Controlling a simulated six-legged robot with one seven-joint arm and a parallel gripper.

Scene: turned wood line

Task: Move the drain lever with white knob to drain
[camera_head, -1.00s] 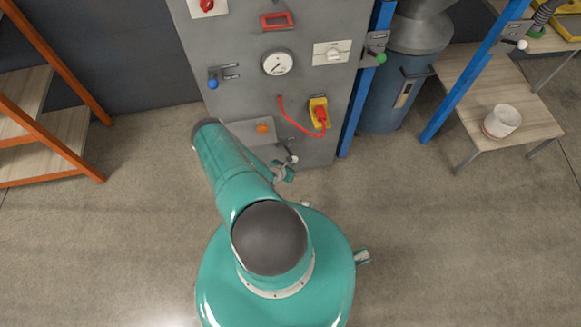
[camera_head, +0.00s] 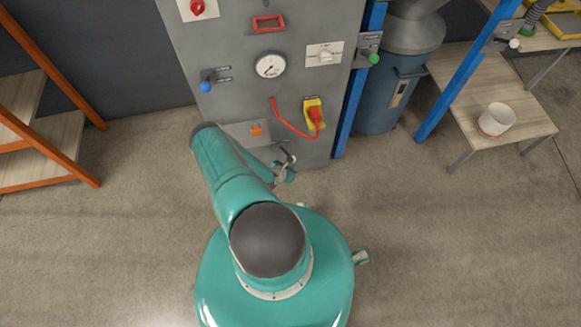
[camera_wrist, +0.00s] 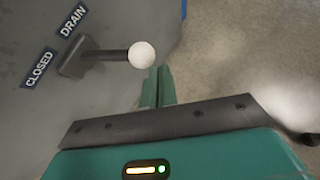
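The drain lever (camera_wrist: 105,56) has a dark shaft and a round white knob (camera_wrist: 141,55). It stands out from the grey panel beside the labels DRAIN (camera_wrist: 73,22) and CLOSED (camera_wrist: 39,67). I cannot tell which label it is set to. In the head view the knob (camera_head: 292,160) shows small, low on the grey cabinet. My gripper's green fingers (camera_wrist: 158,72) lie close together with nothing visible between them, their tips just below and right of the knob. Contact is unclear. In the head view my gripper (camera_head: 285,174) is close to the knob and partly hidden by my arm.
The grey cabinet (camera_head: 225,100) also carries a blue-knobbed lever (camera_head: 206,86), a gauge (camera_head: 270,66), a red-and-yellow switch (camera_head: 314,114) and a red cable (camera_head: 285,126). Orange shelving (camera_head: 50,62) stands left. A table (camera_head: 470,100) with a white pot (camera_head: 496,119) stands right.

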